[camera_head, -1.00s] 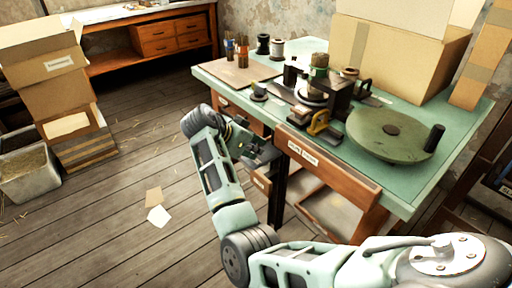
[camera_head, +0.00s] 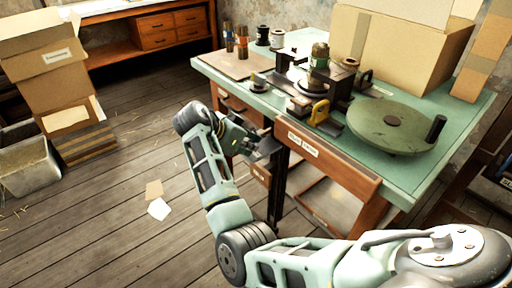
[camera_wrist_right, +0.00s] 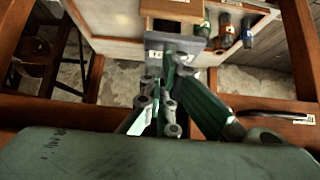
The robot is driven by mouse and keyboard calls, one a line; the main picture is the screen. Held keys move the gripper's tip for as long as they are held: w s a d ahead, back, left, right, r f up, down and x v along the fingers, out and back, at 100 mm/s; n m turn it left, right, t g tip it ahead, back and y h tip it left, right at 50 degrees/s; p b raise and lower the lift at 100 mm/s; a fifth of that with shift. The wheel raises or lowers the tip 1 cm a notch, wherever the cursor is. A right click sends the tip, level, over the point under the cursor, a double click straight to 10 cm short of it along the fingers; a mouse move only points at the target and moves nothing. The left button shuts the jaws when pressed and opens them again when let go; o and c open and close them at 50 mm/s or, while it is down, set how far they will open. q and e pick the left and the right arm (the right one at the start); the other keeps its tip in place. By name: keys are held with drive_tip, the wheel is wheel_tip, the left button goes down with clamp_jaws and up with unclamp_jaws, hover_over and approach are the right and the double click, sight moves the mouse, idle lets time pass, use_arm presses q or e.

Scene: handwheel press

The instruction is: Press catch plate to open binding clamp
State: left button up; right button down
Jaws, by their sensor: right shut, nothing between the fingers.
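The press (camera_head: 338,84) is a dark metal assembly on the green bench top, with a yellow part (camera_head: 319,112) at its front. A flat dark arm (camera_head: 291,57) stands out at its left, beside a dark green bottle (camera_head: 320,54). I cannot make out for certain which part is the catch plate or the binding clamp. My right gripper (camera_head: 263,146) is shut and empty, low in front of the bench's left front corner, apart from the press. Its closed fingers also show in the right wrist view (camera_wrist_right: 168,85). My left gripper is not in view.
A round green handwheel (camera_head: 392,127) with a black knob lies at the bench's right. The bench front (camera_head: 325,160) has a labelled wooden drawer close to my right gripper. A large cardboard box (camera_head: 405,50) stands behind.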

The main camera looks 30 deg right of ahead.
drive_tip(key=shift+v, duration=2.35)
